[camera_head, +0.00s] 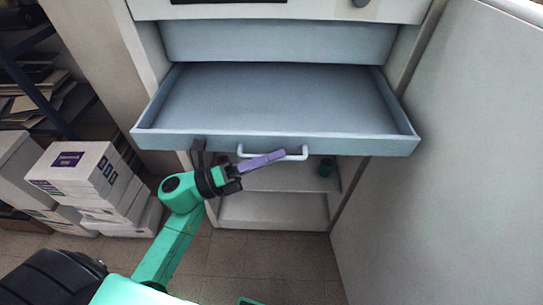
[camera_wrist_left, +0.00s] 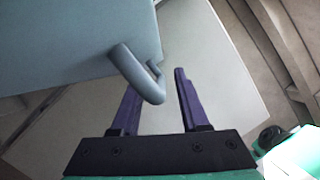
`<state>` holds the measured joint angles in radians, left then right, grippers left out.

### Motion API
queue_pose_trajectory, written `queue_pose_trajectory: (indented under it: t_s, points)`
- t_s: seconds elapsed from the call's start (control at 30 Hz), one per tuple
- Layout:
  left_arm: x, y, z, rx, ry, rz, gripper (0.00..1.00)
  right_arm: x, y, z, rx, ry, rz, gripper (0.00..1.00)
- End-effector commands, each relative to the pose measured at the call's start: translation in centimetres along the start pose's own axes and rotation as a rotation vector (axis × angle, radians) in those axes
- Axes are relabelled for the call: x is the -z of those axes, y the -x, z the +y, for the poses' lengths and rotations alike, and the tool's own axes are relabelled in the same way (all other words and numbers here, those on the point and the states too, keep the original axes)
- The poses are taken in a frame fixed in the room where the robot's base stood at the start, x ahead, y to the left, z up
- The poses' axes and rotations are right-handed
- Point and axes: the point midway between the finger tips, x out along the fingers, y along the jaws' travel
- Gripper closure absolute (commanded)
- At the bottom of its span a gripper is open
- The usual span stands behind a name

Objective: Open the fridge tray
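The fridge tray (camera_head: 270,100) is a blue-grey, empty drawer that stands pulled out from the white cabinet. Its pale bar handle (camera_head: 300,154) is on the middle of the front face. My left gripper (camera_head: 280,155) is at the handle, with its purple fingers crossing in front of it. In the left wrist view the fingers (camera_wrist_left: 158,82) are spread apart. The bent handle (camera_wrist_left: 128,65) reaches into the gap between them, and I see no grip on it. The tray front (camera_wrist_left: 70,40) fills the upper left there. My right gripper is not visible.
Open shelves (camera_head: 275,210) lie below the tray, with a small dark green item (camera_head: 326,167) on one. A large white panel (camera_head: 460,170) stands at the right. White boxes (camera_head: 75,165) are stacked at the left beside a blue rack. Tiled floor is free in front.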

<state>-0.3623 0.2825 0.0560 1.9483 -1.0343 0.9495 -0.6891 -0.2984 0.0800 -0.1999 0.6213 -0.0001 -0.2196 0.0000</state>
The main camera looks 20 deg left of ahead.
Motion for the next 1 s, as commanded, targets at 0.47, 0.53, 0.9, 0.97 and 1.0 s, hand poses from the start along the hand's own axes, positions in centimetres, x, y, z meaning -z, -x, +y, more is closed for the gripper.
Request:
queue_pose_trajectory:
  t_s: [0.47, 0.53, 0.9, 0.97, 1.0]
  points:
    - [0.1, 1.5, 0.3, -0.002, 0.001, -0.001, 0.55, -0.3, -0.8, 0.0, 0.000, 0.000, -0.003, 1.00]
    - [0.3, 2.8, 0.4, -0.003, 0.001, 0.000, 0.55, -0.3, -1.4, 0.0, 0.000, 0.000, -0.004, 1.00]
    - [0.3, 12.1, 0.4, -0.003, 0.000, 0.001, 0.55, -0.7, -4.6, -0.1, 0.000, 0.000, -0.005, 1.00]
    - [0.2, 13.2, 0.4, -0.003, 0.001, 0.000, 0.55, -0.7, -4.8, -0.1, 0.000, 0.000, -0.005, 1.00]
    - [0.2, 13.8, 0.3, -0.003, 0.001, 0.000, 0.55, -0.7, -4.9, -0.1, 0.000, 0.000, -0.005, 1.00]
